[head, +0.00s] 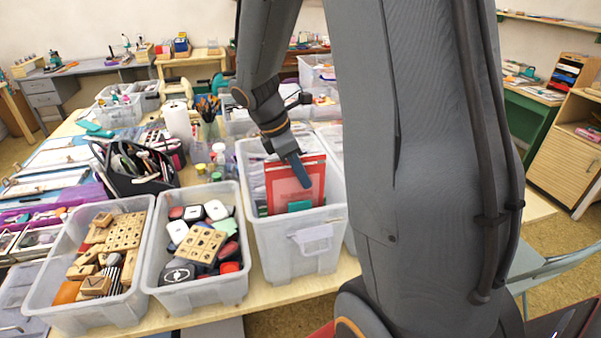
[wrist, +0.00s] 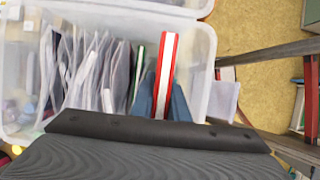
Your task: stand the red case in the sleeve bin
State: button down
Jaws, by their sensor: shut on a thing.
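The red case (head: 294,188) is a thin flat case with a light panel, standing upright at the sleeve bin in the head view. In the wrist view the red case (wrist: 166,62) shows edge-on, red with a white band. My gripper (head: 299,170) is shut on its upper edge; the blue fingers (wrist: 161,98) lie on both sides of it. The sleeve bin (head: 300,245) is a clear plastic tub. It also shows in the wrist view (wrist: 207,60), where the case is over its right part. I cannot tell whether the case touches the bottom.
Several clear sleeves (wrist: 85,65) and a green-edged one (wrist: 138,70) fill the bin's left part. A bin of inkpads (head: 200,290) and a bin of wooden stamps (head: 90,310) stand to the left. A black caddy (head: 140,180) is behind them.

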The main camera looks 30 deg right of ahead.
aim_at(291, 195)
jog(key=shift+f+b, duration=3.95)
jog(key=shift+f, duration=0.2)
jog(key=shift+f+b, duration=1)
jog(key=shift+f, duration=1.35)
jog(key=c, duration=1.6)
grip_release()
jog(key=shift+c, duration=0.2)
jog(key=shift+b+v, duration=0.3)
jog(key=shift+v, duration=3.6)
jog(key=shift+f, duration=0.1)
